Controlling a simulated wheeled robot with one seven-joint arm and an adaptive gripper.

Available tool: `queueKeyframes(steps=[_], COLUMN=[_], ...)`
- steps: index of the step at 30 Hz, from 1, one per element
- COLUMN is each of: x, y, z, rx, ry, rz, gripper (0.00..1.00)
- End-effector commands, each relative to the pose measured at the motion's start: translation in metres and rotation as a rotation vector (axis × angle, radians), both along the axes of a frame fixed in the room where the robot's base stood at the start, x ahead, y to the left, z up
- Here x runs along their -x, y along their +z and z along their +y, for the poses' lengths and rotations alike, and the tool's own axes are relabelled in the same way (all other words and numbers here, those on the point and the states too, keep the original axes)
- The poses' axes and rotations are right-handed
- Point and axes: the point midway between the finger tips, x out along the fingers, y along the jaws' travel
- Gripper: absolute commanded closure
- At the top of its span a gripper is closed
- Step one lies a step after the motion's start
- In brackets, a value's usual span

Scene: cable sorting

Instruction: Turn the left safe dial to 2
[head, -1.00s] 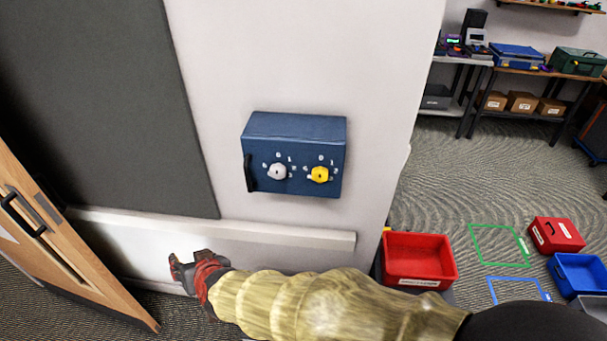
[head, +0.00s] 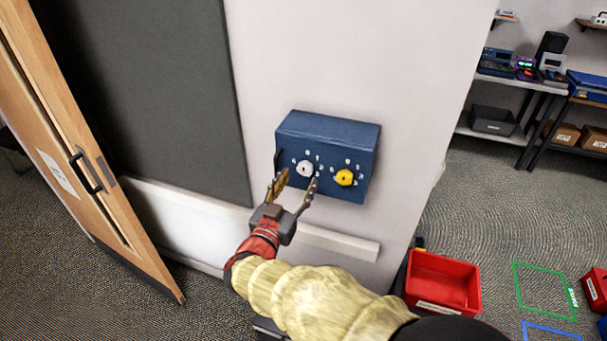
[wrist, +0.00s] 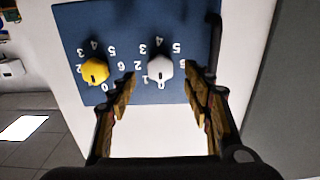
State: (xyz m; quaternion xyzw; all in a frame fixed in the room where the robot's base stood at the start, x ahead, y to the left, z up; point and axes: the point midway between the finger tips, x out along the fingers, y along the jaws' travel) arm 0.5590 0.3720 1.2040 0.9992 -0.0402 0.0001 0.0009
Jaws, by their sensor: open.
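The blue safe (head: 326,139) is fixed on the white wall. Its left dial (head: 305,169) is white and its right dial (head: 344,177) is yellow, with white digits around each. My gripper (head: 297,184) is open and empty, just in front of the safe and a little below the white dial. In the wrist view the picture is upside down: the white dial (wrist: 160,69) lies between and beyond the open fingertips (wrist: 160,85), apparently not touched. The yellow dial (wrist: 94,71) is to the left there. The white dial's pointer setting is too small to read surely.
A black handle (wrist: 213,48) sits at the safe's side, close to one finger. A white ledge (head: 340,243) runs along the wall below. A wooden door (head: 75,130) is at left, and a red bin (head: 442,283) is on the right.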

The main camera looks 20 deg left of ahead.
Motion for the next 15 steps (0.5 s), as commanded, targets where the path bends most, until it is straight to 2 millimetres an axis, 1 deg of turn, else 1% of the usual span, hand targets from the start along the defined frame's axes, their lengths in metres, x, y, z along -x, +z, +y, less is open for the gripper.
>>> queueKeyframes(steps=[1,6,10,15], x=[-0.009,-0.032,-0.042,-0.045], y=[-0.001,-0.001,-0.001,0.0], z=[-0.001,-0.003,-0.003,-0.003], rx=[-0.001,-0.001,-0.001,-0.001], ry=[-0.002,-0.001,0.001,0.001], rz=[0.0,0.0,0.001,0.001], gripper=[0.5,0.5,0.5,0.5])
